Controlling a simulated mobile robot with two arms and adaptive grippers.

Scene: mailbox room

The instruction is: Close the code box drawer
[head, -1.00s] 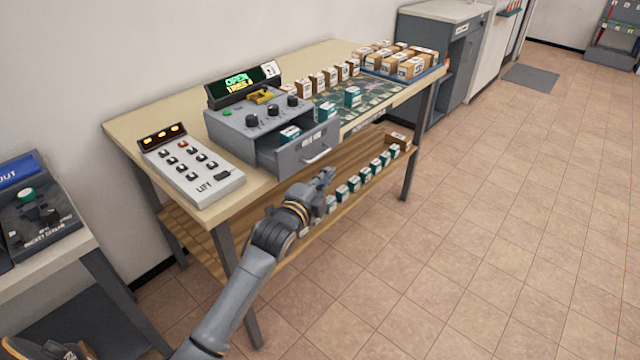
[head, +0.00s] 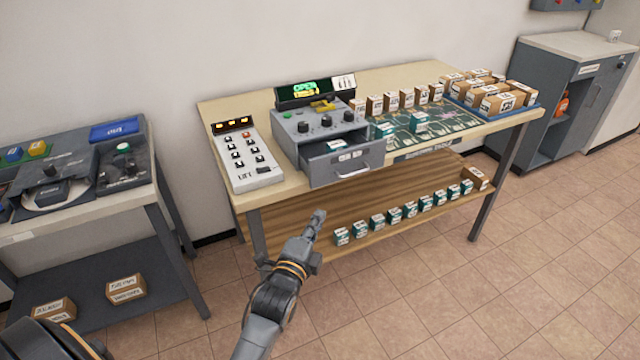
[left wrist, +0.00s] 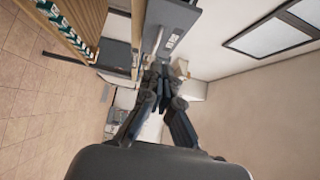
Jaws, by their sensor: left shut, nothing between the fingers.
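The grey code box (head: 318,124) stands on the wooden table, with knobs, a yellow piece on top and a green lit display reading "OPEN". Its drawer (head: 347,171) is pulled out at the front, and a teal-and-white box (head: 346,155) lies inside. My left gripper (head: 318,216) is shut and empty, in front of the table and below the drawer, apart from its handle. In the left wrist view the gripper fingers (left wrist: 160,85) point toward a grey labelled panel (left wrist: 172,35), seemingly the drawer. My right gripper is not in view.
A keypad (head: 243,160) stands left of the code box. Small boxes and a blue tray (head: 535,110) of cartons fill the table's right side. Several teal boxes (head: 394,215) line the wooden lower shelf (head: 290,232). Another table (head: 75,205) stands at left. The tiled floor (head: 480,300) is clear.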

